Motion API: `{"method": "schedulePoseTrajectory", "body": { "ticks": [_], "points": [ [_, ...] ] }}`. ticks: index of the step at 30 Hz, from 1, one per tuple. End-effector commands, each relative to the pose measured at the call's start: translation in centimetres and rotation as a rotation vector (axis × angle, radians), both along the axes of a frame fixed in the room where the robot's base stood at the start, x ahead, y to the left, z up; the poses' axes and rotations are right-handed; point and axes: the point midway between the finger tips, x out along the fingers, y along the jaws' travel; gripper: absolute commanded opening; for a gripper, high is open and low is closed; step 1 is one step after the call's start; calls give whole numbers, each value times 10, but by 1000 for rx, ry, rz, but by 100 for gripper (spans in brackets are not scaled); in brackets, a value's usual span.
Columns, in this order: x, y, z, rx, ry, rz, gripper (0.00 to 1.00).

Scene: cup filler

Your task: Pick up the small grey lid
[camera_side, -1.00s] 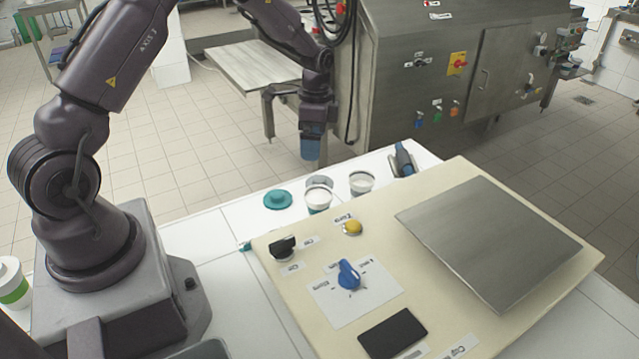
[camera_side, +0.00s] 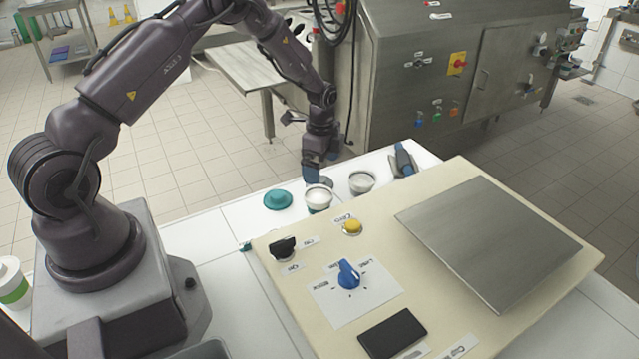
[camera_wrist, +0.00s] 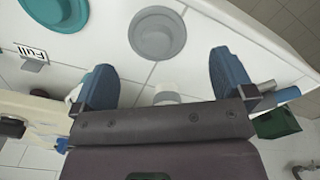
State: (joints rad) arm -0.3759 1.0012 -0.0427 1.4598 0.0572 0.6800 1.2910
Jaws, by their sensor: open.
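The small grey lid (camera_wrist: 157,33) is round with a raised middle and lies on the white tabletop, at the top centre of the wrist view. In the side view it is largely or wholly hidden behind my gripper (camera_side: 317,172). My gripper points down, low over the table, behind the two cups. Its blue fingers are wide apart, and nothing is held between them. In the wrist view my gripper (camera_wrist: 163,72) has the grey lid just beyond the fingertips, roughly centred between them. I cannot tell the exact height above the lid.
A larger teal lid (camera_side: 278,200) lies left of my gripper, also in the wrist view (camera_wrist: 52,12). Two cups (camera_side: 318,200) (camera_side: 361,184) stand in front and to the right. A blue-handled tool (camera_side: 403,160) lies further right. The control panel (camera_side: 270,248) fills the front.

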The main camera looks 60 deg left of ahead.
Motion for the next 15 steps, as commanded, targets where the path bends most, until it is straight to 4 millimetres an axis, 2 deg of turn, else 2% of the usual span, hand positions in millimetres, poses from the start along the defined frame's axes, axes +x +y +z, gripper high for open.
{"method": "schedulePoseTrajectory", "body": {
  "ticks": [3,6,9,15],
  "points": [
    [-3,-1,-21,-1,4,-1,100],
    [-3,-1,-34,-1,4,1,100],
    [-2,-1,-41,-1,2,1,100],
    [-2,-1,-41,-1,1,1,100]
  ]
}}
